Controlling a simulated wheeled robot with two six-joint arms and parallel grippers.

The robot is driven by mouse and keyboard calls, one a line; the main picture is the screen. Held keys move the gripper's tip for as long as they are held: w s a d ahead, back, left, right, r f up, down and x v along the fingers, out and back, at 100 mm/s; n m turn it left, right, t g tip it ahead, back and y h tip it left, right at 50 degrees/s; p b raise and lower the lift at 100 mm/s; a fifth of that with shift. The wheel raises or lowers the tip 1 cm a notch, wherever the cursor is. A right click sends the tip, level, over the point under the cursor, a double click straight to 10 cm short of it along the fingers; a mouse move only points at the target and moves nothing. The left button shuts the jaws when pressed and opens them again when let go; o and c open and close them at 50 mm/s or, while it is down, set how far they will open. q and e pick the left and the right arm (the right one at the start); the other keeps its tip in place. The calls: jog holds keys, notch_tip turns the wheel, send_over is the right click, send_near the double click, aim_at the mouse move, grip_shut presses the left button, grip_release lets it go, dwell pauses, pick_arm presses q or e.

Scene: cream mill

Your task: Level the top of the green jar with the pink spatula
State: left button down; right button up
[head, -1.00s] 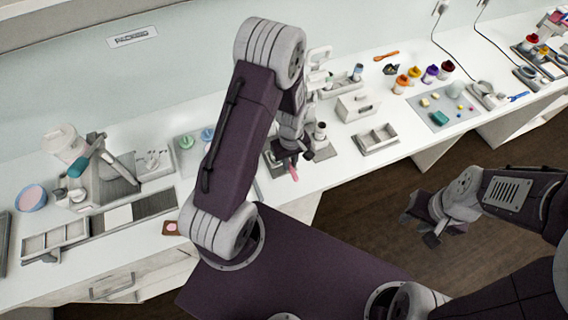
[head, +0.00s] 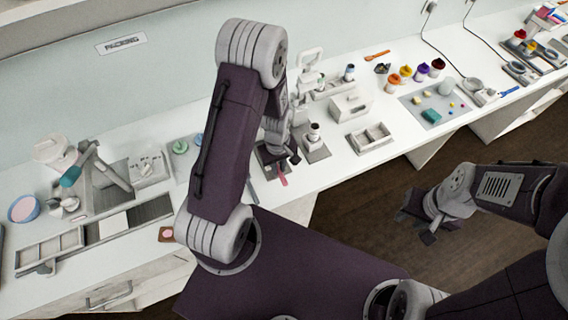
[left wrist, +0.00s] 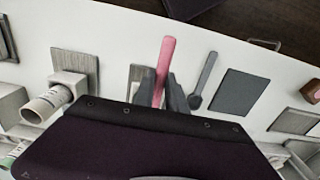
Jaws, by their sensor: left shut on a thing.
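My left gripper (head: 286,160) is shut on the pink spatula (head: 283,181) over the front part of the counter. In the left wrist view the pink spatula (left wrist: 165,62) sticks out from between the fingers (left wrist: 165,95). Its other end is hidden by my gripper. Two small pale-green round things, one further left (head: 180,146) and one beside my left arm (head: 202,139), stand on a grey mat; I cannot tell if either is the green jar. My right gripper (head: 423,226) is empty, fingers apart, over the floor in front of the counter.
A white cylinder on a grey stand (head: 315,140) is just right of my left gripper. A grey divided tray (head: 370,138) and a white box (head: 350,103) lie further right. In the left wrist view a grey spoon-like tool (left wrist: 204,80) lies beside a dark mat (left wrist: 240,92).

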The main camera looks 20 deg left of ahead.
pick_arm(q)
jog(key=shift+s+a+r+p, duration=0.25)
jog(key=shift+s+r+p, duration=0.05)
jog(key=shift+r+p, duration=0.5)
jog(key=shift+s+a+r+p, duration=0.3)
jog(key=shift+r+p, duration=0.4)
jog(key=shift+r, duration=0.15)
jog(key=shift+s+a+r+p, duration=0.2)
jog(key=shift+s+r+p, duration=0.1)
jog(key=shift+r+p, duration=0.5)
